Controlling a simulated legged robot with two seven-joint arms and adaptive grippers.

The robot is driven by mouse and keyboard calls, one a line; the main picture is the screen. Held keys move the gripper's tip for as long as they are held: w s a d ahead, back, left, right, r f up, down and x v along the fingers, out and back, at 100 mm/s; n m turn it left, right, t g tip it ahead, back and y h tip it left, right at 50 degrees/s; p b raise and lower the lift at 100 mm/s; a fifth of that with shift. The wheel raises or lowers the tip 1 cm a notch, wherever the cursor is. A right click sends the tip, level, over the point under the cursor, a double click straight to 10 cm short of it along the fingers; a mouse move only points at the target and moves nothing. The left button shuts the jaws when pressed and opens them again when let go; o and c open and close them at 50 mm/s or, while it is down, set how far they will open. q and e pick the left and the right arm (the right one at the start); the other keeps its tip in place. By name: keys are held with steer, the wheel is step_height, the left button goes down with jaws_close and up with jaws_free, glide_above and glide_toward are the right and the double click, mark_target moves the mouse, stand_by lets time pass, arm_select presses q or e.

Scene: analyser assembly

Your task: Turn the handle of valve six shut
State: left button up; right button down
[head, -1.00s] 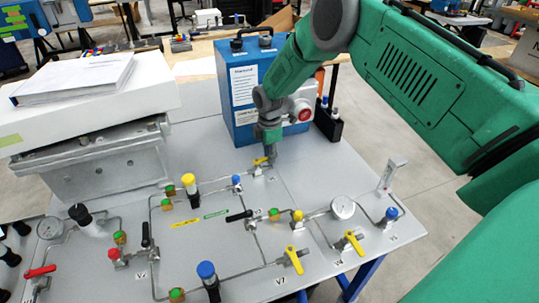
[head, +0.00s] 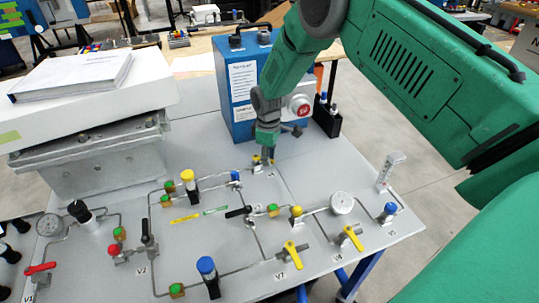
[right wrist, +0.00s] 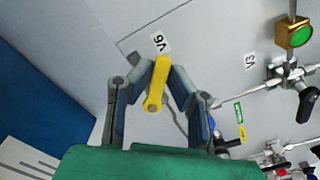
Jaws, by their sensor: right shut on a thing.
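The yellow handle of valve six (right wrist: 157,84) is in the right wrist view, beside the label V6 (right wrist: 161,41) on the grey panel. My right gripper (right wrist: 159,72) is shut on this handle, with one finger on each side. In the head view my right gripper (head: 264,158) points down at the back middle of the panel, and only small yellow bits of the handle show around its fingertips. The valve body is mostly hidden by the gripper. My left gripper is not in view.
A blue box (head: 240,88) stands close behind the gripper, with a black holder (head: 327,118) to its right. The grey panel (head: 330,165) carries pipes, gauges and other valves, including yellow handles V7 (head: 292,254) and V4 (head: 353,238). A white binder (head: 72,76) lies at left.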

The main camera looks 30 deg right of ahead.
steer(key=m, duration=0.2)
steer(key=a+m, duration=0.2)
steer(key=m, duration=0.1)
steer(key=shift+r+m, duration=0.25)
steer(key=shift+m, duration=0.05)
steer(key=shift+w+a+m, duration=0.1)
steer(key=shift+a+m, duration=0.3)
steer(key=shift+m, duration=0.65)
steer(key=shift+a+m, duration=0.35)
steer(key=shift+m, duration=0.7)
steer(key=c, duration=1.6)
jaws_free()
steer(key=shift+o, duration=0.3)
steer(key=shift+f, duration=0.1)
